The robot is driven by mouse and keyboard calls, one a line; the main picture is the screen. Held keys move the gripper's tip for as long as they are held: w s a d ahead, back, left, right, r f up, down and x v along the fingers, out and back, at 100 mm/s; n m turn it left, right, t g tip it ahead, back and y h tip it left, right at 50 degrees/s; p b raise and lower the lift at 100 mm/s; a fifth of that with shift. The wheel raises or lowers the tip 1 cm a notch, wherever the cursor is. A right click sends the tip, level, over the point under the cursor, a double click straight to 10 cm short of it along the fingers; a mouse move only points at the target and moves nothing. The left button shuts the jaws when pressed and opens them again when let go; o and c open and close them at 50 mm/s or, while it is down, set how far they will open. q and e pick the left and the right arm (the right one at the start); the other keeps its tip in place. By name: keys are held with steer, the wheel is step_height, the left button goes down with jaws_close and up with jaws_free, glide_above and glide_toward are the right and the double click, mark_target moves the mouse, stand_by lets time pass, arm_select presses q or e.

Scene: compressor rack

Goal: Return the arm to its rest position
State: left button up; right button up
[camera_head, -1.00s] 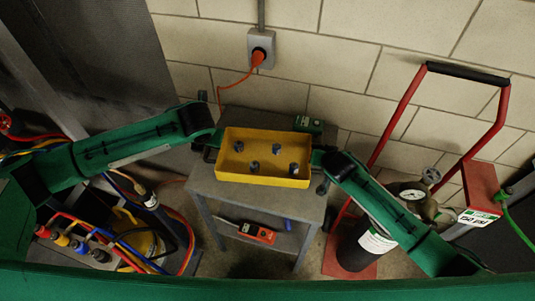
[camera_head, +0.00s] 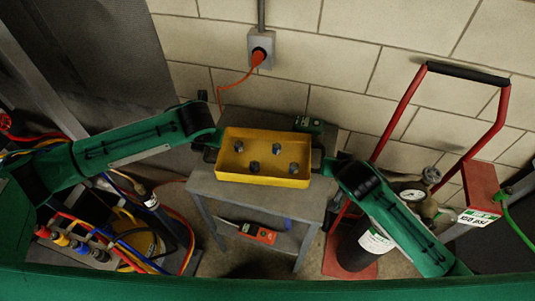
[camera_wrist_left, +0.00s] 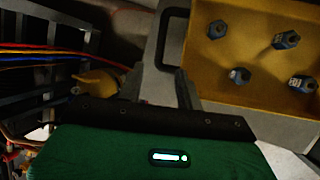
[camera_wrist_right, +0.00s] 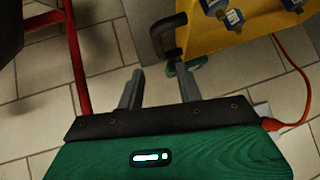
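The yellow tray (camera_head: 262,181) sits on a small grey table (camera_head: 230,192), with several dark blue-grey fittings (camera_head: 254,166) in it. My left gripper (camera_head: 212,146) is at the tray's left side. In the left wrist view its fingers (camera_wrist_left: 160,88) are apart, near the black tray handle (camera_wrist_left: 162,45); I see no grip on it. My right gripper (camera_head: 328,167) is just off the tray's right side. In the right wrist view its fingers (camera_wrist_right: 160,88) are spread and empty, and the other black handle (camera_wrist_right: 165,36) lies beyond the fingertips.
A red hand truck (camera_head: 397,115) with a dark cylinder (camera_head: 358,248) and gauge stands at the right. Hoses and colored fittings (camera_head: 75,240) crowd the lower left. An orange meter (camera_head: 258,232) lies on the lower shelf. A wall outlet (camera_head: 262,45) has an orange plug.

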stand_by(0.4)
